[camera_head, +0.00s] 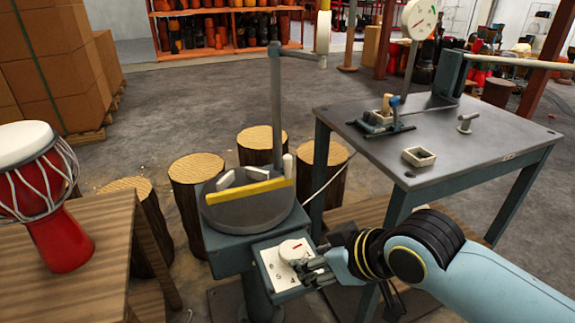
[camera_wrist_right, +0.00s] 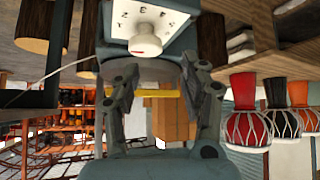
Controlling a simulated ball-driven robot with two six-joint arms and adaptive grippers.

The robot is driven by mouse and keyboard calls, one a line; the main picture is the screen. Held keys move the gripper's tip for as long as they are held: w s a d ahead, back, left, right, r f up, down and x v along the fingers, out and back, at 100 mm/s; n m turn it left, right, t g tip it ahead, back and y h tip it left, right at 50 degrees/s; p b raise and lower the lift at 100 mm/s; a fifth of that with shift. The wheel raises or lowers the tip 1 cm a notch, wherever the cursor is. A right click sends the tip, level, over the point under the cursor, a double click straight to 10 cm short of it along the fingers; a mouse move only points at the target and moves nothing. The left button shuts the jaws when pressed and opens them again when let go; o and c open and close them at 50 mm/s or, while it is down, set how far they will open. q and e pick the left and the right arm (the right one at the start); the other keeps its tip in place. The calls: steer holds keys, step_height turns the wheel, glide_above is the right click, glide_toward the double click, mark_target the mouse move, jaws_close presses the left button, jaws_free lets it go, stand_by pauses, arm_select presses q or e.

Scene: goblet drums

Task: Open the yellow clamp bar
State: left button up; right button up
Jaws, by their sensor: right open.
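The yellow clamp bar (camera_head: 248,191) lies across the front of a round grey holder (camera_head: 250,212) on a machine stand. It also shows in the right wrist view (camera_wrist_right: 158,93) as a short strip beyond the fingers. My right gripper (camera_head: 308,270) is below and to the right of the bar, close to the dial panel on the front of the stand. In the right wrist view its two fingers (camera_wrist_right: 162,95) are spread with nothing held between them. I cannot tell whether a finger touches the dial. My left gripper is out of view.
The panel's white dial (camera_head: 293,250) has a red mark. A post (camera_head: 276,100) rises behind the holder. A grey table (camera_head: 465,150) with tools stands right, a red goblet drum (camera_head: 62,240) left. Several log stools (camera_head: 262,145) crowd behind the stand.

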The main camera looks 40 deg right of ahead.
mark_target(290, 165)
steer(key=w+d+t, duration=0.1)
steer(key=w, duration=0.2)
steer(key=w+d+r+t, duration=0.1)
steer(key=w+t, duration=0.1)
steer(key=w, duration=0.1)
steer(key=w+d+t, duration=0.1)
steer(key=w+t, duration=0.1)
steer(key=shift+w+r+m, duration=0.25)
steer(key=shift+w+m, duration=0.15)
steer(key=w+d+r+m+t+h, duration=0.2)
steer(key=w+d+r+t+h, duration=0.15)
steer(key=d+t, duration=0.2)
steer(key=shift+g+y, duration=0.45)
steer(key=w+b, duration=0.1)
steer(key=w, duration=0.2)
steer(key=w+d+b, duration=0.1)
steer(key=w, duration=0.2)
steer(key=w+f+b, duration=0.1)
steer(key=w, duration=0.2)
steer(key=shift+w+d, duration=0.25)
steer(key=shift+w, duration=0.15)
steer(key=shift+w+r, duration=0.15)
steer(key=shift+w, duration=0.2)
jaws_close()
